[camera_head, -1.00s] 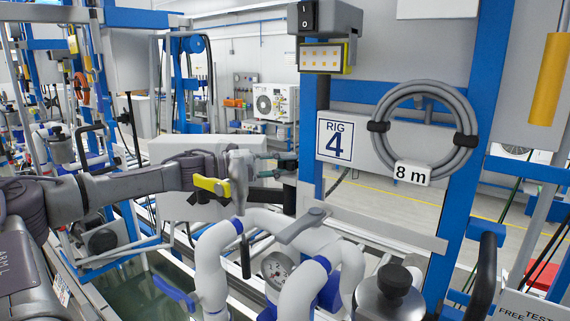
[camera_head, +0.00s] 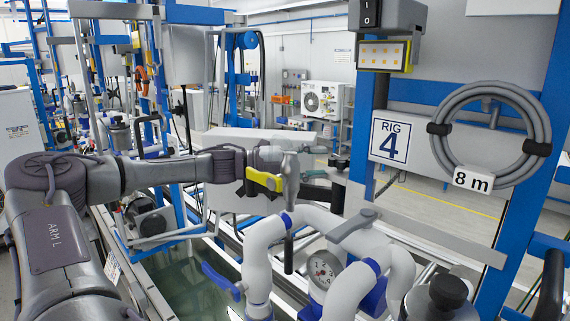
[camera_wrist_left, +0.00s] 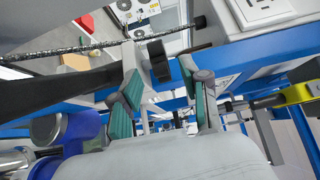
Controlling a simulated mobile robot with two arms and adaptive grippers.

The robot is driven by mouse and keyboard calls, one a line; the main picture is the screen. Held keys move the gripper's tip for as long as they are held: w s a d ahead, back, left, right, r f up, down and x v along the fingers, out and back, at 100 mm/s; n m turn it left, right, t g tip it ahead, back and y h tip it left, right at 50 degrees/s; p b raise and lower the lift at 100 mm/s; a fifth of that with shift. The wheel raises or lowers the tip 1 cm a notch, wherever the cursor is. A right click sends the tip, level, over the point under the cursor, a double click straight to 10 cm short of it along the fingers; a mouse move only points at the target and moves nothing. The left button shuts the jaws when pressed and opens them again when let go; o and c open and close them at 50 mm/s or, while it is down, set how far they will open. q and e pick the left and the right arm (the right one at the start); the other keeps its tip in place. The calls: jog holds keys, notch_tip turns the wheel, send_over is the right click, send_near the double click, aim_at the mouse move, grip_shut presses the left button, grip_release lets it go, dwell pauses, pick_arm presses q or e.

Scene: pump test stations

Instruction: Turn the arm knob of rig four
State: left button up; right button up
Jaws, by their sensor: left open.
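In the left wrist view the gripper (camera_wrist_left: 163,98) is open, with green pads on both fingers. A black knob (camera_wrist_left: 158,60) shows beyond the fingers, between their lines. I cannot tell whether they touch it. My right gripper is not in view.
A gauge (camera_head: 322,268) sits among the pipes. A grey hose coil (camera_head: 487,133) hangs right of the sign. A white outdoor unit (camera_head: 322,96) stands behind.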

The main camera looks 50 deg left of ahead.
pick_arm(q)
jog(key=v, duration=0.7)
jog(key=shift+s, duration=0.25)
jog(key=shift+a, duration=0.15)
